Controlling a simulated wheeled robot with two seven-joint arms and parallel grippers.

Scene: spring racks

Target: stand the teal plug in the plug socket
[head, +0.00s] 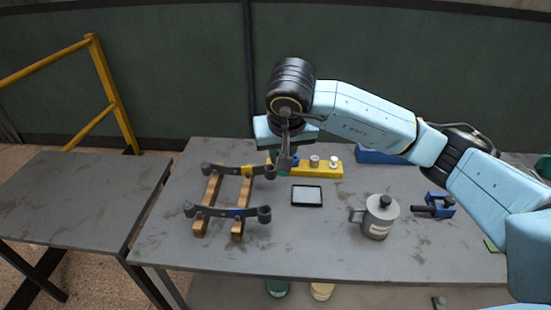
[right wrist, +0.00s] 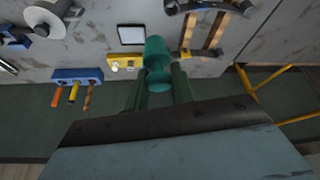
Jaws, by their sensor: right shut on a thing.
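The teal plug (right wrist: 156,56) is in my right gripper (right wrist: 158,82), between its two fingers in the right wrist view. In the head view my right gripper (head: 286,152) is over the back of the table, and the plug is mostly hidden by it and the wrist. A yellow block (head: 325,170) with several small knobs stands just right of the gripper; it also shows in the right wrist view (right wrist: 116,64), partly behind the plug. I cannot tell which opening is the plug socket. My left gripper is not in view.
A spring rack with two dark leaf springs on wooden bars (head: 209,190) is at the left. A blue tool holder (right wrist: 78,76) is at the back. The table's front is clear.

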